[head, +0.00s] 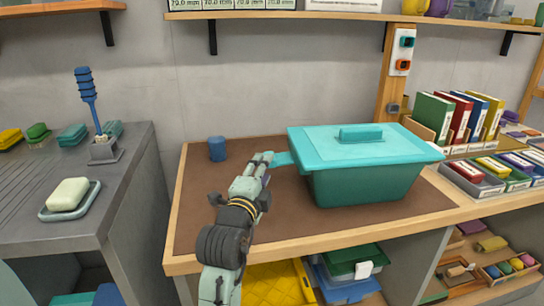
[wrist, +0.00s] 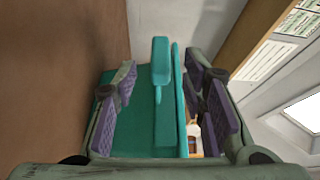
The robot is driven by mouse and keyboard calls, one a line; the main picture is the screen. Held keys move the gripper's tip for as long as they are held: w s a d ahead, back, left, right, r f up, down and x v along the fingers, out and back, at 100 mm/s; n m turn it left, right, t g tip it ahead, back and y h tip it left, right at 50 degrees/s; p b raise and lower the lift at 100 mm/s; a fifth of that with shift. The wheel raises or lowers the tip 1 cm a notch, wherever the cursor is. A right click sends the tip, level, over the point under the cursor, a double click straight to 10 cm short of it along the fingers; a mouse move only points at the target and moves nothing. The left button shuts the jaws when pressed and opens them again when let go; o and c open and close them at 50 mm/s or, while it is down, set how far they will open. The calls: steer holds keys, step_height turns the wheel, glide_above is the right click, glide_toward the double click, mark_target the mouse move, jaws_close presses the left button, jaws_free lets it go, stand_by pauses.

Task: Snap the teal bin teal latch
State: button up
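The teal bin (head: 365,188) stands on the brown work mat with its lid (head: 350,148) on top. A teal latch tab (head: 282,158) sticks out from the bin's left end, just under the lid edge; it also shows in the wrist view (wrist: 160,60). My gripper (head: 265,158) is at that left end, close to the tab. In the wrist view its two purple-padded fingers (wrist: 163,88) stand apart, with the tab between them. I cannot tell whether either pad touches it. The fingertips partly hide the tab's outer end in the head view.
A blue cup (head: 217,149) stands at the mat's back left. Binders (head: 455,117) and small trays (head: 472,180) stand right of the bin. A wooden post (head: 394,75) rises behind it. A grey counter (head: 120,185) lies left across a gap. The mat's front left is clear.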

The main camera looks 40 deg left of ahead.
mark_target(278, 158)
steer(key=shift+p+x, duration=0.6)
steer(key=shift+x, duration=2.2)
steer(key=shift+c, duration=0.4)
jaws_close()
